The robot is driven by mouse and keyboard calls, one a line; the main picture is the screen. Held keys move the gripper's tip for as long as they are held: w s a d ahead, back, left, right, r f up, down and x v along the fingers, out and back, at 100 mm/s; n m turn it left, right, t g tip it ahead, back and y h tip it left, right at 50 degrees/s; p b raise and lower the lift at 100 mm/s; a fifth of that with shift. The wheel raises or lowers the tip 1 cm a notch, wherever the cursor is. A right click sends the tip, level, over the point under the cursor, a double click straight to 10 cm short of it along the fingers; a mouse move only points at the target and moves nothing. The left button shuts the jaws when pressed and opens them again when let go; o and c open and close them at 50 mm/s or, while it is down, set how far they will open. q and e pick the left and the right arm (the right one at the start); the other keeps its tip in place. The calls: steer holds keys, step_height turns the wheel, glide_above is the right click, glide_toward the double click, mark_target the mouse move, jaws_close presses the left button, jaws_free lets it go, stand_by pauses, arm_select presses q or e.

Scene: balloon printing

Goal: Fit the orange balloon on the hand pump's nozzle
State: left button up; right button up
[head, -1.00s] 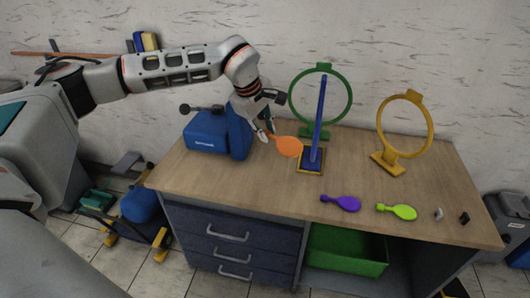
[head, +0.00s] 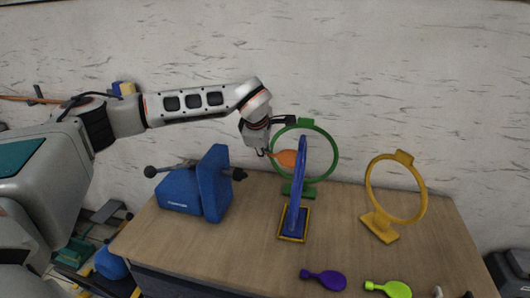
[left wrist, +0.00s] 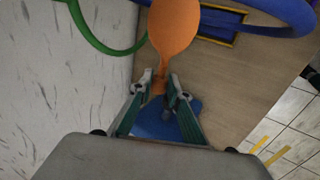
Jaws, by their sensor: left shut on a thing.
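My left gripper (head: 266,150) is shut on the narrow neck of the orange balloon (head: 285,158), above the back of the table. In the left wrist view, the neck lies between the fingertips (left wrist: 160,84) and the round body (left wrist: 175,25) sticks out beyond them. A blue device (head: 212,180) with black knobs stands on the table to the left, below the gripper. I cannot tell for sure whether it is the hand pump, and I make out no nozzle. My right gripper is out of view.
A blue ring stand (head: 300,180), seen edge-on, a green ring stand (head: 333,143) and a yellow ring stand (head: 380,228) stand upright on the wooden table (head: 240,250). The wall is close behind.

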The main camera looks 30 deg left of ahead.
arm_select(q)
steer(key=shift+s+f+b, duration=0.15)
steer(key=shift+f+b, duration=0.25)
steer(key=shift+f, duration=0.1)
steer(key=a+f+b, duration=0.3)
steer(key=f+b, duration=0.2)
steer(key=f, duration=0.3)
steer(key=shift+s+a+f, duration=0.3)
steer(key=shift+a+f, duration=0.05)
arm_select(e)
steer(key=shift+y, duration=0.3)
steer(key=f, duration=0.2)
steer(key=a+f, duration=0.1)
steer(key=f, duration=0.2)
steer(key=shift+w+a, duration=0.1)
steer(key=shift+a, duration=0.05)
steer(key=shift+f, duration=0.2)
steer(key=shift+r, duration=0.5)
arm_select(q)
steer(key=shift+s+a, duration=0.1)
steer(key=shift+a, duration=0.2)
